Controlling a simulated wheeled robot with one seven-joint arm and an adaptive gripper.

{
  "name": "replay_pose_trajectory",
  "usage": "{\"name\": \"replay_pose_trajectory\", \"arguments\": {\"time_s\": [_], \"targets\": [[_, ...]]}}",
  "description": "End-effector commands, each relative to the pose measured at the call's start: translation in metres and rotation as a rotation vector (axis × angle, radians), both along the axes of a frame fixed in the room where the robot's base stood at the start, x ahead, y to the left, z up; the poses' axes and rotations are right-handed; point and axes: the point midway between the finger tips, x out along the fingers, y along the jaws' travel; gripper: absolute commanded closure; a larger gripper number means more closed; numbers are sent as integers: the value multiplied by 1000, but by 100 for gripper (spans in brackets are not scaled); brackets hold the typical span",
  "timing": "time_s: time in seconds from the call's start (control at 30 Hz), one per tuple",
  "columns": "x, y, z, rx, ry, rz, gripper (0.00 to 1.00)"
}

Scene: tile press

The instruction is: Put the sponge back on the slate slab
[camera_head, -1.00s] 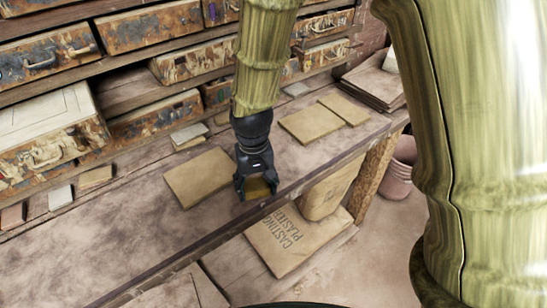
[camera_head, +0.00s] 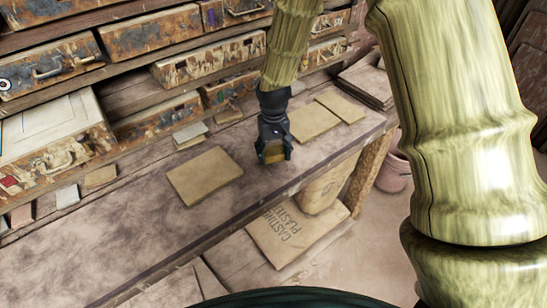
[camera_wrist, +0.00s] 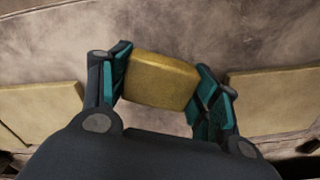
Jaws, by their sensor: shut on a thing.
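My gripper (camera_head: 273,153) is shut on the sponge, a yellow-tan block that shows between the fingers (camera_head: 273,158). In the wrist view the sponge (camera_wrist: 160,80) sits between the two teal-padded fingers (camera_wrist: 160,88), apart from the flat slabs. In the head view my gripper is over the workbench, between a flat tan slab (camera_head: 205,176) on the left and two more tan slabs (camera_head: 313,122) behind to the right. I cannot tell which slab, if any, is the slate one. The gap between sponge and bench is hard to judge.
The wooden workbench (camera_head: 130,235) has bare room at front left. Drawers (camera_head: 150,30) line the back, with small tiles (camera_head: 190,132) before them. A plaster bag (camera_head: 290,235) lies on a lower shelf, and a pink bucket (camera_head: 395,172) stands at right.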

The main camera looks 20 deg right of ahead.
Motion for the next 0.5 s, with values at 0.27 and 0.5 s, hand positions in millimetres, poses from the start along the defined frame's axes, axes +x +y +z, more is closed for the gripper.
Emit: {"name": "replay_pose_trajectory", "arguments": {"time_s": [0.27, 0.5], "targets": [[-1, 0, -23, 0, 2, 1, 64], [-1, 0, -32, 0, 0, 1, 64]]}}
